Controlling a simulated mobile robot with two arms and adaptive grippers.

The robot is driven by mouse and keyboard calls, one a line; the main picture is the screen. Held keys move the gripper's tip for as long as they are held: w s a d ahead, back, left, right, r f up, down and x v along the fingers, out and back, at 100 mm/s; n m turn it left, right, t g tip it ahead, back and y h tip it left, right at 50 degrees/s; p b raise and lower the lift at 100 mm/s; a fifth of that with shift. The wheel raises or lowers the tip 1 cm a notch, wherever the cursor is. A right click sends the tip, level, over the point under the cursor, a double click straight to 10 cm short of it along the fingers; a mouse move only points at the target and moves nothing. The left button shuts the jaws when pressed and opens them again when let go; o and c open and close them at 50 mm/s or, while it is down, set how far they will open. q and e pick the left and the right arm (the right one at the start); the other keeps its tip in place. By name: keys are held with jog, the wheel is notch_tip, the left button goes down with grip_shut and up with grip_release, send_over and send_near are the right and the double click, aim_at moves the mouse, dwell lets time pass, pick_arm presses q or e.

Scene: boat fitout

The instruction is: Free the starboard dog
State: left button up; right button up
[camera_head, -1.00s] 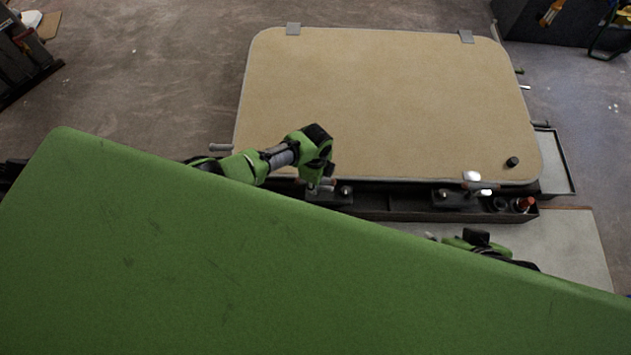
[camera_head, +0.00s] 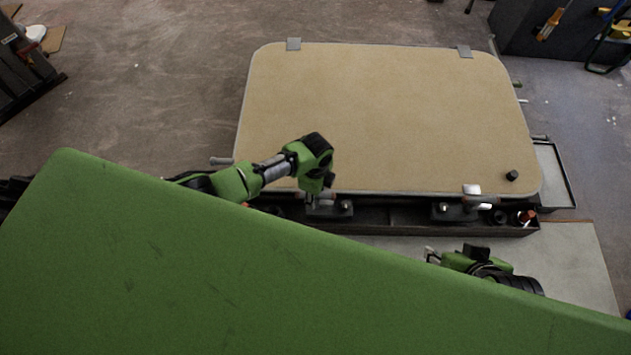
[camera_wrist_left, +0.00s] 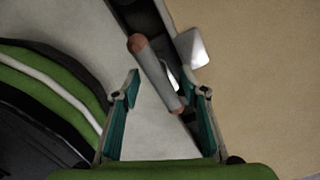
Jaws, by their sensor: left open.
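A tan hatch panel (camera_head: 385,115) has two dogs along its near edge. The right dog (camera_head: 482,202) has a grey handle beside a pale metal plate (camera_head: 472,189). The left dog is partly hidden behind my left gripper (camera_head: 318,196), which is open at that dog. In the left wrist view, a grey handle with copper-brown ends (camera_wrist_left: 157,72) slants between the open fingers (camera_wrist_left: 165,92), its lower end close to the right finger. I cannot tell whether they touch. My right gripper (camera_head: 432,255) is right of centre, low, apart from both dogs; its jaws are too small to read.
A dark trough (camera_head: 390,215) runs along the panel's near edge, with a red-topped item (camera_head: 526,217) at its right end. A black knob (camera_head: 512,175) sits on the panel. A grey tray (camera_head: 555,175) lies to the right. A large green surface fills the foreground.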

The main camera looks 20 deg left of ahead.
pick_arm(q)
notch_tip(320, 180, up, 10)
jog(key=shift+f, duration=0.2)
jog(key=shift+s+d, duration=0.1)
dwell(0.6)
